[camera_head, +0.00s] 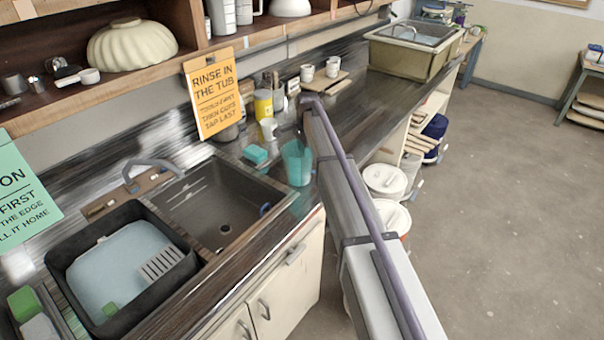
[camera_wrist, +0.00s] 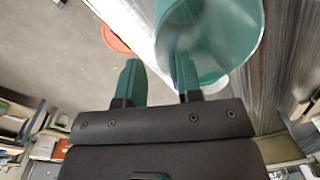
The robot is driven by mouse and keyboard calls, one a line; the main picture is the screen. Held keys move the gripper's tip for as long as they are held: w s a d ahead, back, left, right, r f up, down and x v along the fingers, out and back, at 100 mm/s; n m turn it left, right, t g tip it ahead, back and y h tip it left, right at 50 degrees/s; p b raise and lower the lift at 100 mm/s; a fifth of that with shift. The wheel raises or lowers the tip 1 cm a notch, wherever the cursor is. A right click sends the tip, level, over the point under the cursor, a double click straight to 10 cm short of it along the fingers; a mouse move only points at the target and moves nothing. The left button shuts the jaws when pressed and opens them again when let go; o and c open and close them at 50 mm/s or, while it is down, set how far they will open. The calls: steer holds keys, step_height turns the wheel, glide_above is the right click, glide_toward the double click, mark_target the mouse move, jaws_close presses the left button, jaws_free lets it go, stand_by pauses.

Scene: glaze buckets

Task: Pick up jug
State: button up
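A translucent teal jug (camera_head: 296,163) stands on the counter at the right edge of the sink, close beside my arm. In the wrist view the jug (camera_wrist: 225,35) fills the upper middle and is cut off by the top edge. My gripper (camera_wrist: 157,62) has two teal fingers set apart with a gap between them. The right fingertip overlaps the jug's lower left side; I cannot tell whether it touches. The left finger is clear of the jug. In the head view my gripper is not clearly seen.
The sink (camera_head: 222,205) lies left of the jug, with a black tub (camera_head: 180,275) beyond. A teal sponge (camera_head: 255,154), a white cup (camera_head: 268,129) and a yellow container (camera_head: 263,103) stand behind it. White lidded buckets (camera_head: 385,180) are below the counter's right edge.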

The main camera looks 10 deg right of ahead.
mark_target(306, 162)
step_height(306, 162, down, 6)
steer(key=b, duration=0.5)
steer(key=shift+w+d+r, duration=0.15)
steer(key=shift+r, duration=0.35)
steer(key=shift+c, duration=0.4)
jaws_close()
